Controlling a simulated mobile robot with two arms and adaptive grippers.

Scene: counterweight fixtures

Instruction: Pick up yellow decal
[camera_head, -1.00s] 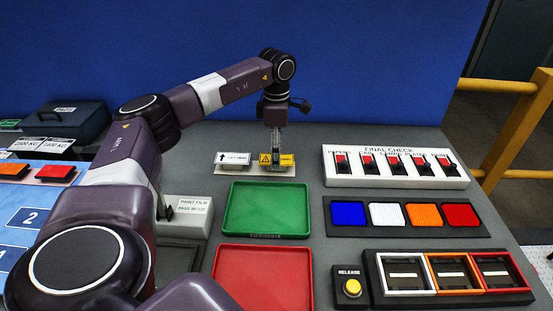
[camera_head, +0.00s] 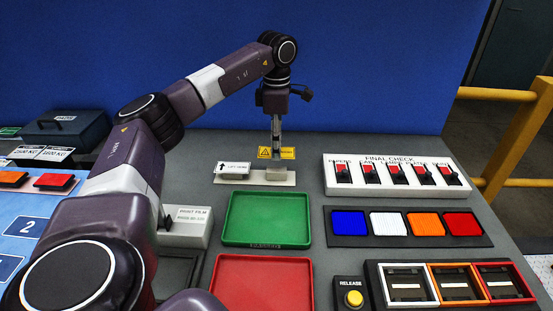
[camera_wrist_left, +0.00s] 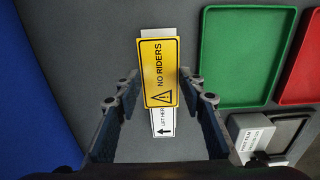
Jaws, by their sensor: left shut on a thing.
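The yellow decal (camera_head: 289,153), marked with a black warning triangle, is held a little above the cream strip (camera_head: 283,178) at the back of the bench. In the left wrist view the yellow decal (camera_wrist_left: 159,72) reads "NO RIDERS" and lies between the fingers. My left gripper (camera_head: 276,154) is shut on it, pointing down; its fingers also show in the left wrist view (camera_wrist_left: 159,88). The white "LIFT HERE" decal (camera_head: 235,168) stays on the strip's left part. My right gripper is not in view.
In front of the strip are a green tray (camera_head: 267,242) and a red tray (camera_head: 215,286), both empty. A white switch panel (camera_head: 391,187) and a row of coloured pads (camera_head: 340,240) stand to the right. A blue wall (camera_head: 380,70) rises behind.

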